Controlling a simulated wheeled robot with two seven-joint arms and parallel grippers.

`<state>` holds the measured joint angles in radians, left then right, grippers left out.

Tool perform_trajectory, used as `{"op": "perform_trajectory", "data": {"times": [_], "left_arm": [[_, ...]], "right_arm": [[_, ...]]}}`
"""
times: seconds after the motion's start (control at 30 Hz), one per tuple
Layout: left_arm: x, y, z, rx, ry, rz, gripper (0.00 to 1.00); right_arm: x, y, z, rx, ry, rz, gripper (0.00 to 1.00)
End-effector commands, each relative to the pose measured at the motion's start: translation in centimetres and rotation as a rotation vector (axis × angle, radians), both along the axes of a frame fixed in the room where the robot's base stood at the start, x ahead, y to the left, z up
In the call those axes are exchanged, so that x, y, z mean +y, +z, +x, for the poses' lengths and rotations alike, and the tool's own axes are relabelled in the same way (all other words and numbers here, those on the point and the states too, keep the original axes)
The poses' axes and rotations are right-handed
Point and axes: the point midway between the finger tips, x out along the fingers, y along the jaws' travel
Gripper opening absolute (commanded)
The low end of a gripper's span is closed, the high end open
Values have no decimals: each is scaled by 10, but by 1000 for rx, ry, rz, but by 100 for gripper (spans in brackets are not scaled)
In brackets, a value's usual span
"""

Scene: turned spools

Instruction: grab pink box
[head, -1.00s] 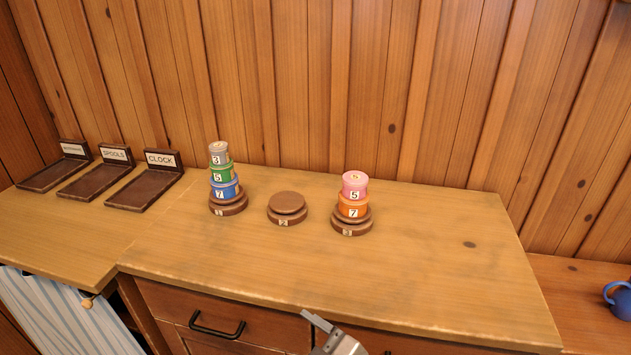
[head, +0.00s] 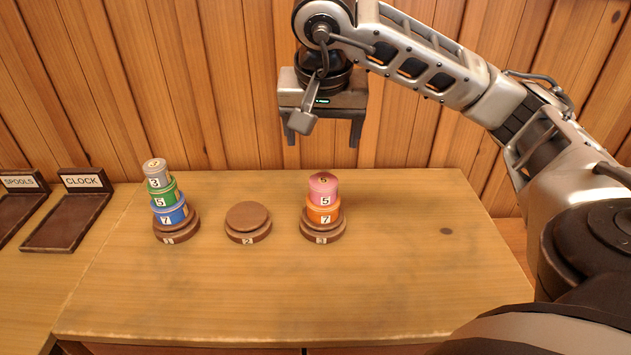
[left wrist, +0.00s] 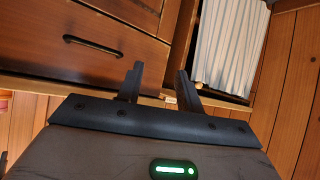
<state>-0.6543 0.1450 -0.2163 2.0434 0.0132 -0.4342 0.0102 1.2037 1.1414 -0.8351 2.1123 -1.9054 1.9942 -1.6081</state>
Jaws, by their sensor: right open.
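The pink box (head: 323,190) is a round pink spool-like tin marked 5. It sits on an orange round box (head: 323,212) marked 7, on the round brown stand (head: 323,235) marked 3. My right gripper (head: 322,142) is open and empty, fingers pointing down, above the pink box in the picture and apart from it. My left gripper (left wrist: 160,70) shows in the left wrist view with its fingers apart and nothing between them, in front of the cabinet drawers and a striped cloth.
Stand 1 (head: 177,235) bears a stack of blue, green and grey boxes at the left. Stand 2 (head: 247,236) is empty in the middle. Brown trays, one labelled CLOCK (head: 60,235), lie at the far left. The counter (head: 300,295) is clear in front and at right.

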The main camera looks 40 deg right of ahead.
Motion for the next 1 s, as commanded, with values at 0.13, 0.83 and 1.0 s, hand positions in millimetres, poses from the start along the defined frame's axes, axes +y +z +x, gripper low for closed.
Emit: {"op": "perform_trajectory", "data": {"times": [0.13,0.83,1.0], "left_arm": [[0,-14,0,2,-2,-1,36],[-3,-8,-3,-6,-1,-26,36],[-3,-10,-4,4,0,-20,36]], "right_arm": [[-11,-19,4,1,-7,-27,76],[-38,-107,34,1,-8,-21,76],[-45,-131,43,0,-7,-20,76]]}}
